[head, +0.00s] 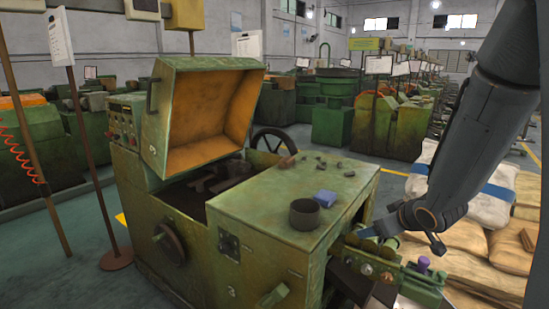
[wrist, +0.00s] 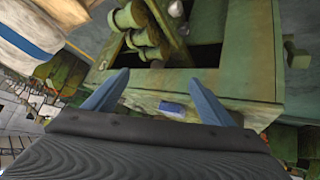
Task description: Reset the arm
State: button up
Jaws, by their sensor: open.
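My gripper (head: 403,242) hangs at the right front of the green heading machine (head: 262,215), beside its right end. Its two blue fingers are spread apart with nothing between them, and they also show apart in the wrist view (wrist: 158,78). My dark arm comes down from the upper right of the head view. The machine's hinged cover (head: 205,110) stands raised, showing its orange inside. In the wrist view, the rollers (wrist: 140,30) on the machine's side lie beyond the fingers.
Stacked sacks (head: 478,200) lie close to the right. A sign post (head: 92,150) stands left. Floor is clear at lower left.

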jog(key=s+a+m+g, duration=0.2)
jog(key=s+a+g, duration=0.2)
jog(key=s, duration=0.7)
jog(key=s+a+f+m+g+h, duration=0.1)
jog(key=s+a+g, duration=0.3)
jog(key=s, duration=0.7)
jog(key=shift+s+a+f+m, duration=0.2)
jog(key=shift+a+m, duration=0.6)
jog(key=shift+a, duration=0.35)
